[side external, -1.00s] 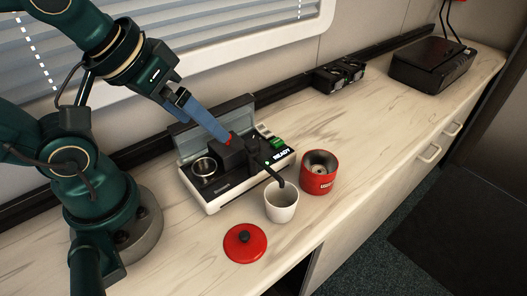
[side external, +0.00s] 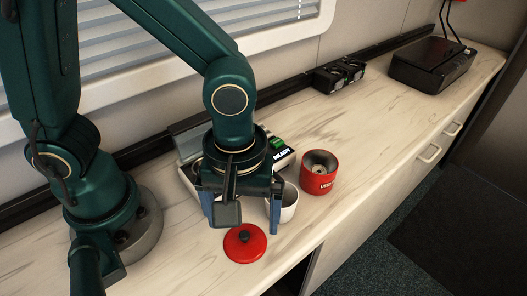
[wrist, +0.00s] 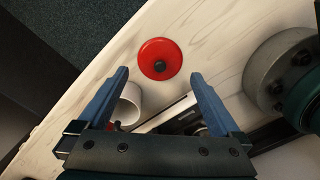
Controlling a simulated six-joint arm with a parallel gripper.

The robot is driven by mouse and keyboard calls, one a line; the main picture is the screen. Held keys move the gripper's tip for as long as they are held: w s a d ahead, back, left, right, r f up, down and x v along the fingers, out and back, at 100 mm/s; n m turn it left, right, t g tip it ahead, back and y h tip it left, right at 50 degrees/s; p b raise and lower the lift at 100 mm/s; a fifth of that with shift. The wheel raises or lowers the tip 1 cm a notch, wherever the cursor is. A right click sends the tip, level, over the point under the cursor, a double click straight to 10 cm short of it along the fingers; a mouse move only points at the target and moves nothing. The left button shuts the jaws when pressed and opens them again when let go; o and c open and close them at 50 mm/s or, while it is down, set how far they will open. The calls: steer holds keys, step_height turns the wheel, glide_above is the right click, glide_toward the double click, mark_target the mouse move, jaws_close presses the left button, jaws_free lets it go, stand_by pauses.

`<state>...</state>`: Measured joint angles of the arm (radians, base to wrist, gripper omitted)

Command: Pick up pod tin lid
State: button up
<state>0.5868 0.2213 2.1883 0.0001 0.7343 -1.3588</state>
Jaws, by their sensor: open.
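The pod tin lid (side external: 256,246) is a round red lid with a dark knob, lying on the pale marbled counter near its front edge. It also shows in the wrist view (wrist: 172,47), beyond the fingertips and between their lines. My gripper (side external: 243,222) is open and empty, pointing down just behind the lid in the side view. In the wrist view my gripper (wrist: 158,72) has its blue fingers wide apart, with nothing between them at the tips. The red pod tin (side external: 320,178) stands without a lid at the right.
A white cup (side external: 290,207) stands close beside the right finger, partly hidden in the side view. The machine (side external: 284,160) with a READY display is mostly hidden behind my gripper. The counter (side external: 190,262) is clear left of the lid. A black box (side external: 432,65) is far right.

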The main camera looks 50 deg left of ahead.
mark_target(244, 235)
steer(key=shift+f, duration=2.3)
steer(key=shift+c, duration=0.3)
steer(key=c, duration=1.3)
steer(key=shift+c, duration=0.2)
